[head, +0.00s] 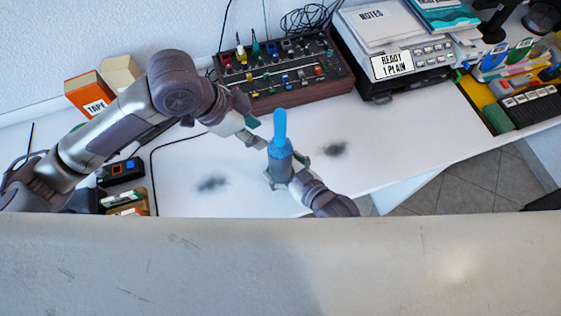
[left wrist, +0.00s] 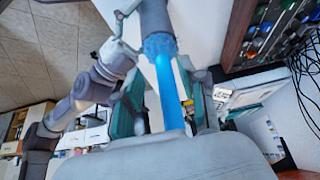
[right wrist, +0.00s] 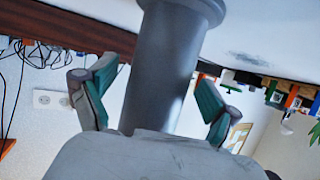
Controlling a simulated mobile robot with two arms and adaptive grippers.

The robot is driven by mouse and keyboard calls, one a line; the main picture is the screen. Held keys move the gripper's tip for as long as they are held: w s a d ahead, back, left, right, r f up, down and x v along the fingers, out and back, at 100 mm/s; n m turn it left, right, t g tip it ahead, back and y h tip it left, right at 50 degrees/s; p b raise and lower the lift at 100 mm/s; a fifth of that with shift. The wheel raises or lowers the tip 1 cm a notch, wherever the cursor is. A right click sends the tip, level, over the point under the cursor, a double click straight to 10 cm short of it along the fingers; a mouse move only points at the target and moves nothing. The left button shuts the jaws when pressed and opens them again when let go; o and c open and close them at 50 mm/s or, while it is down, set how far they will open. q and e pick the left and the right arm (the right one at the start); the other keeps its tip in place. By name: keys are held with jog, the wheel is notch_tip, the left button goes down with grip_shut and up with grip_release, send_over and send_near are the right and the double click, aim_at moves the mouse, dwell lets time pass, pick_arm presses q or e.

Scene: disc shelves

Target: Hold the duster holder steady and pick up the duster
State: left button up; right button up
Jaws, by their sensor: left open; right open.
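The duster's bright blue handle (head: 280,126) stands upright out of the grey cylindrical duster holder (head: 281,171) on the white table. My left gripper (head: 263,131) is open at the handle, partly hidden by its own wrist. In the left wrist view the handle (left wrist: 168,95) lies between the open fingers, with the holder (left wrist: 154,15) beyond; I cannot tell whether they touch. My right gripper (head: 288,182) is low beside the holder. In the right wrist view its open fingers (right wrist: 153,100) stand on either side of the grey holder (right wrist: 160,65), with visible gaps.
Two dark dust smudges lie on the table, one left (head: 212,184) and one right (head: 336,149). A mixer box (head: 285,75) with knobs and a printer (head: 390,50) stand behind. An orange tape box (head: 90,95) stands back left. The table's front edge is near.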

jog(key=shift+w+a+f, duration=0.3)
jog(key=shift+w+a, duration=0.1)
jog(key=shift+w, duration=0.1)
jog(key=c, duration=1.3)
